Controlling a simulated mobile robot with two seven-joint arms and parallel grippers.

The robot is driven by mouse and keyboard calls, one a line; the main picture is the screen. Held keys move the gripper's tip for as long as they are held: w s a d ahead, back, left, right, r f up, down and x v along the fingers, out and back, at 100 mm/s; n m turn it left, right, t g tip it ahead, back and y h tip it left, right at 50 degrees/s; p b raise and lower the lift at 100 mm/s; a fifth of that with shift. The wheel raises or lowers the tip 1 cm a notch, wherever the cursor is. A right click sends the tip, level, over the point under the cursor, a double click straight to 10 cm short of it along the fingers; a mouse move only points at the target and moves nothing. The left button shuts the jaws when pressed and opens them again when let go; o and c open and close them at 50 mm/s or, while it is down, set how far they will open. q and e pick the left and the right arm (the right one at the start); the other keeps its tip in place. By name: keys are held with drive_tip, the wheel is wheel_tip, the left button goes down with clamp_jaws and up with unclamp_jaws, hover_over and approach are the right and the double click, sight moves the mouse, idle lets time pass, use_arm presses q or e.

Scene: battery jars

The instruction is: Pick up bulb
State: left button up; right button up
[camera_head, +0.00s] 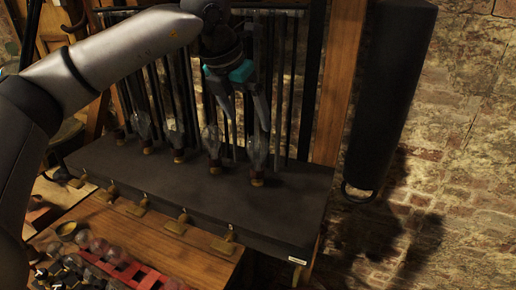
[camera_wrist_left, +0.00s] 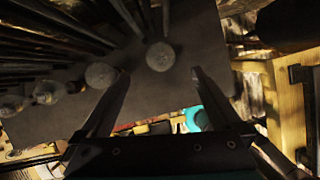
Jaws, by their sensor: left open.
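Several clear glass bulbs with brass bases stand upright in a row on a dark shelf (camera_head: 200,198). The rightmost bulb (camera_head: 258,152) is just below my left gripper (camera_head: 247,120), which points down with its fingers apart. In the left wrist view the rightmost bulb (camera_wrist_left: 160,56) shows as a round pale top, seen between the spread fingers of my left gripper (camera_wrist_left: 160,74). The neighbouring bulb (camera_head: 213,142) stands to its left; in the left wrist view this neighbour (camera_wrist_left: 101,74) lies close outside the left finger. My right gripper is not in view.
Dark vertical rods (camera_head: 281,90) rise behind the bulbs. Small brass switches (camera_head: 177,222) line the shelf's front edge. A wooden bench with a red rack (camera_head: 130,271) lies below at the left. A black cylinder (camera_head: 388,95) hangs at the right. The shelf's right end is clear.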

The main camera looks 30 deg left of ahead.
sight(257, 135)
use_arm(q)
drive_tip(key=x, duration=0.2)
drive_tip(key=shift+w+f, duration=0.15)
drive_tip(key=shift+f, duration=0.1)
drive_tip(key=shift+w+d+f+p, duration=0.1)
drive_tip(key=shift+w+f+p, duration=0.1)
drive_tip(key=shift+f+p, duration=0.1)
drive_tip(key=x, duration=0.1)
drive_tip(key=p+x, duration=0.1)
drive_tip(key=x, duration=0.1)
drive_tip(key=shift+w, duration=0.45)
drive_tip(key=shift+w+f, duration=0.2)
drive_tip(key=shift+f, duration=0.3)
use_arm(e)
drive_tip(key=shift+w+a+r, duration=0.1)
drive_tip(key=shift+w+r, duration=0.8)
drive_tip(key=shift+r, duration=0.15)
use_arm(q)
drive_tip(key=shift+c, duration=0.7)
clamp_jaws()
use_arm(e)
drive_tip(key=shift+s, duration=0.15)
